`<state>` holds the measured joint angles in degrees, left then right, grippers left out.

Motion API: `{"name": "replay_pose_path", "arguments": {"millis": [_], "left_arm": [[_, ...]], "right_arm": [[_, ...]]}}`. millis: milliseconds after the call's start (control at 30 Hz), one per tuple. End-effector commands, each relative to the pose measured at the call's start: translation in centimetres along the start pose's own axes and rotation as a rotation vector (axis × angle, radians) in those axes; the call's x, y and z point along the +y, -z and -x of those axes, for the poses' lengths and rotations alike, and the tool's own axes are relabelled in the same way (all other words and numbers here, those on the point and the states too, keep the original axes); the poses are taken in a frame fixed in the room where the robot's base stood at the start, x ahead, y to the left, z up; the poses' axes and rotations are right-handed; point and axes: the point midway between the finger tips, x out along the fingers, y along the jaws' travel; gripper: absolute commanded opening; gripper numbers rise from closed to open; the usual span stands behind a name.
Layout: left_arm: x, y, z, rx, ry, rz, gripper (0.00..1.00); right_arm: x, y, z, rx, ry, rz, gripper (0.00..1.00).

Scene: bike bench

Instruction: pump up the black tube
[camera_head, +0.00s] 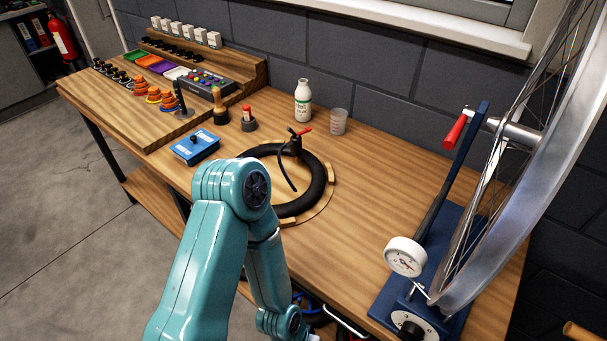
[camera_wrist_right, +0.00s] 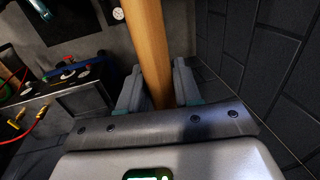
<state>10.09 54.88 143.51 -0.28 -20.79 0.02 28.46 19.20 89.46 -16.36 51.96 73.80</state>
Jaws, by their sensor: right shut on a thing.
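The black tube (camera_head: 312,197) lies as a ring on a round wooden board (camera_head: 325,206) on the bench. A black pump head (camera_head: 290,146) with a red lever (camera_head: 305,131) stands at the tube's far side; I cannot tell how firmly it sits on the valve. A thin black hose (camera_head: 284,171) curves down from it. My right gripper (camera_wrist_right: 158,95) is shut on a wooden bar (camera_wrist_right: 150,50), seen in the right wrist view. In the head view, a teal arm of mine covers the tube's near left; my left gripper is out of sight.
A wheel in a blue truing stand (camera_head: 450,215) with a white dial gauge (camera_head: 405,256) fills the bench's right. A blue box (camera_head: 195,147), white bottle (camera_head: 303,100) and clear cup (camera_head: 338,122) stand around the tube. A wooden end (camera_head: 582,332) shows at lower right.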

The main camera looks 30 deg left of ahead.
Motion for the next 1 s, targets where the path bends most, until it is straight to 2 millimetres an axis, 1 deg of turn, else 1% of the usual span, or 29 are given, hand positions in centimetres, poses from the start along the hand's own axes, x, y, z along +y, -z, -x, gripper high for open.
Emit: {"name": "replay_pose_path", "arguments": {"millis": [200, 267, 500, 1000], "left_arm": [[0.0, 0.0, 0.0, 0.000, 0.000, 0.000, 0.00], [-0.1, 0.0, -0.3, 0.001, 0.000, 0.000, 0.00], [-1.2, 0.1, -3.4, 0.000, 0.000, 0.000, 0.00], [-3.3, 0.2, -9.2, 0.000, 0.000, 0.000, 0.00]], "right_arm": [[0.1, 0.0, -0.1, 0.000, -0.002, -0.001, 0.00], [0.1, 0.0, -0.4, -0.001, -0.002, -0.001, 0.00], [1.0, 0.0, -4.4, -0.002, -0.005, -0.002, 0.00], [2.6, 0.0, -12.3, -0.002, -0.004, -0.002, 0.00]]}}
